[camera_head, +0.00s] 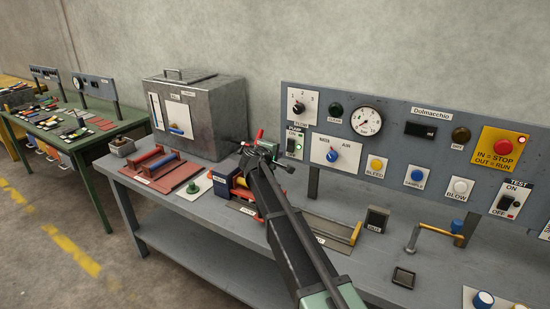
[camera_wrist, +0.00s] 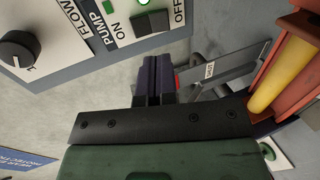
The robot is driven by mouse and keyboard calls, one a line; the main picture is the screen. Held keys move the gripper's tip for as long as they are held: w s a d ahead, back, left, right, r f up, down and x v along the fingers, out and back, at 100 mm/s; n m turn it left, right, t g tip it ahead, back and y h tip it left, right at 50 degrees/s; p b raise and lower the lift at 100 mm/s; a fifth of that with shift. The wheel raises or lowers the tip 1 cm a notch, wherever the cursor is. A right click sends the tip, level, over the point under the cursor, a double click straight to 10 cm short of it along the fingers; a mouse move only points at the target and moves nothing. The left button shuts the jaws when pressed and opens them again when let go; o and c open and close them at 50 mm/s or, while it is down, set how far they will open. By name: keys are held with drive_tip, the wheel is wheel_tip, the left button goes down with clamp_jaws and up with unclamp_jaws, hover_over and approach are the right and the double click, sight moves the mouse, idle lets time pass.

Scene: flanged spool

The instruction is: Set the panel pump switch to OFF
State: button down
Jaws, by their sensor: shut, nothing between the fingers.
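The pump switch (camera_head: 291,146) is a dark rocker on a white plate at the left end of the grey panel (camera_head: 385,109), below the FLOW knob. In the wrist view the rocker (camera_wrist: 152,22) lies near the top between the ON and OFF labels. I cannot tell for sure which side is pressed. My gripper (camera_head: 283,164) is just in front of and below the panel's lower left. In the wrist view its fingers (camera_wrist: 158,65) are shut and empty, apart from the switch plate.
The FLOW knob (camera_wrist: 16,50) is left of the switch in the wrist view. A blue AIR knob (camera_head: 331,156) is to its right in the head view. An orange frame with a yellow roller (camera_wrist: 280,75) stands close on the right of my gripper. A grey metal box (camera_head: 207,112) stands left.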

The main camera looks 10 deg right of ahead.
sight(291, 146)
drive_tip(key=b+x, duration=0.2)
drive_tip(key=x, duration=0.7)
drive_tip(key=shift+w, duration=0.1)
drive_tip(key=shift+w+d+f+b, duration=0.15)
drive_tip(key=shift+f+b, duration=0.05)
drive_tip(key=shift+b, duration=0.15)
drive_tip(key=shift+r, duration=0.15)
drive_tip(key=shift+w+r+p, duration=0.15)
drive_tip(key=shift+r+p, duration=0.55)
drive_tip(key=shift+p, duration=0.2)
